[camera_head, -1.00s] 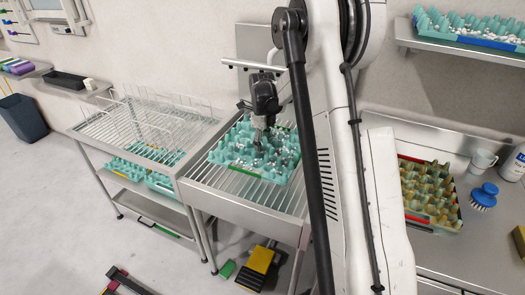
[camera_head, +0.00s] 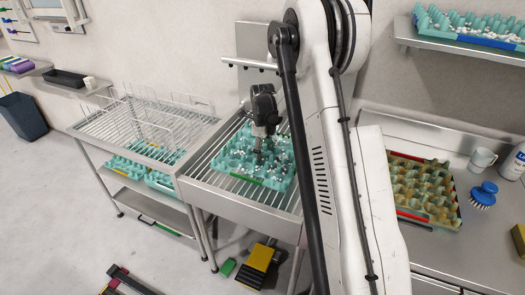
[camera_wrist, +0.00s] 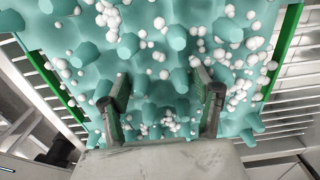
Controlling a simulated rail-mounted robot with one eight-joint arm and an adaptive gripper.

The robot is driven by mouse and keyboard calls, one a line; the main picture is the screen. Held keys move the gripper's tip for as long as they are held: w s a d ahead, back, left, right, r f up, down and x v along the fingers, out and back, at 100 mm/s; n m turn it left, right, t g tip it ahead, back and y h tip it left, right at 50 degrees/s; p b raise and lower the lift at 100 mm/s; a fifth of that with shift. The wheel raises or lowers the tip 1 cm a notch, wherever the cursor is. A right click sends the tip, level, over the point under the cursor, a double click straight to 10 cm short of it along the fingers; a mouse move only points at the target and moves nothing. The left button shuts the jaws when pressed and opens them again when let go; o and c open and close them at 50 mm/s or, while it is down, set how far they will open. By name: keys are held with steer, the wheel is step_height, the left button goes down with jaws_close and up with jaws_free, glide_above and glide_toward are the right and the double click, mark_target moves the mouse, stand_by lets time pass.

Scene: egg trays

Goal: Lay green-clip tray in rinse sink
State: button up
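The green-clip tray (camera_head: 232,176) is a turquoise egg tray with green strips along its edges and many small white balls on it. In the head view it lies within the walls of the slatted rinse sink (camera_head: 208,192), close to level. My gripper (camera_head: 258,158) points down into the middle of the tray. In the wrist view the two fingers of my gripper (camera_wrist: 164,90) stand apart among the tray's cones. I see a gap between the fingers and no firm pinch. The tray's green edge strip (camera_wrist: 283,50) shows at the right there. The tray's underside is hidden.
A wire drying rack (camera_head: 140,130) stands left of the sink, with turquoise trays below. On the right counter are a red-clip tray (camera_head: 414,216), a cup (camera_head: 483,158) and a blue brush (camera_head: 484,194). A blue-clip tray (camera_head: 478,40) sits on the wall shelf.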

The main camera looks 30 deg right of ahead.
mark_target(263, 155)
steer(key=shift+r, duration=0.1)
step_height(263, 155, up, 11)
steer(key=s+a+r+n+t, duration=0.2)
steer(key=s+a+r+n, duration=0.45)
steer(key=r, duration=0.35)
steer(key=s+a+r+n+t, duration=0.25)
steer(key=s+a+n, duration=0.25)
steer(key=s+n, duration=0.3)
steer(key=s+a+r+n+t, duration=0.1)
steer(key=s+a+r+n, duration=0.2)
steer(key=s+a+n, duration=0.5)
steer(key=s+f+n, duration=0.1)
steer(key=s+n, duration=0.1)
steer(key=s, duration=0.1)
steer(key=s+a+f+n+t, duration=0.1)
steer(key=s+n, duration=0.1)
steer(key=s, duration=0.2)
steer(key=s+f+n, duration=0.1)
steer(key=s+n, duration=0.1)
steer(key=s, duration=0.2)
steer(key=shift+s+a+f+t, duration=0.1)
steer(key=shift+s+a+t, duration=0.05)
steer(key=shift+a+t, duration=0.15)
